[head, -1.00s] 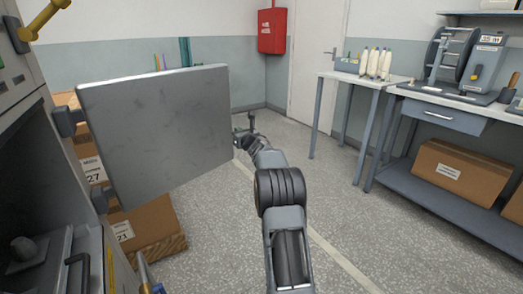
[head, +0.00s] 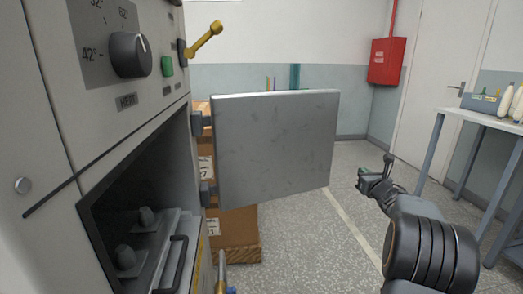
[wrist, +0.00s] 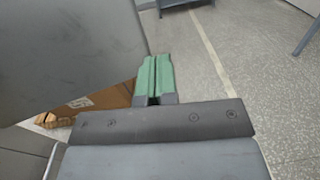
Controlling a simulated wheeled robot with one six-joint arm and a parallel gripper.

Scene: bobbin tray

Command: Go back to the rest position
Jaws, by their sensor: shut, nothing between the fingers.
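My gripper (head: 362,180) is at the end of my arm, to the right of the open grey door in the head view. In the wrist view my gripper (wrist: 156,60) shows its two green fingers pressed together with nothing between them. It hangs in free air above the speckled floor. The grey door (head: 275,148) stands swung open on its hinges at the machine's right side, and it also fills the upper left of the wrist view (wrist: 60,60).
The machine (head: 60,130) at left has a dial, a yellow lever (head: 205,38) and an open chamber with a tray (head: 165,250) inside. Cardboard boxes (head: 240,228) stand behind the door. A table (head: 490,117) with white bobbins is at right. Open floor lies between.

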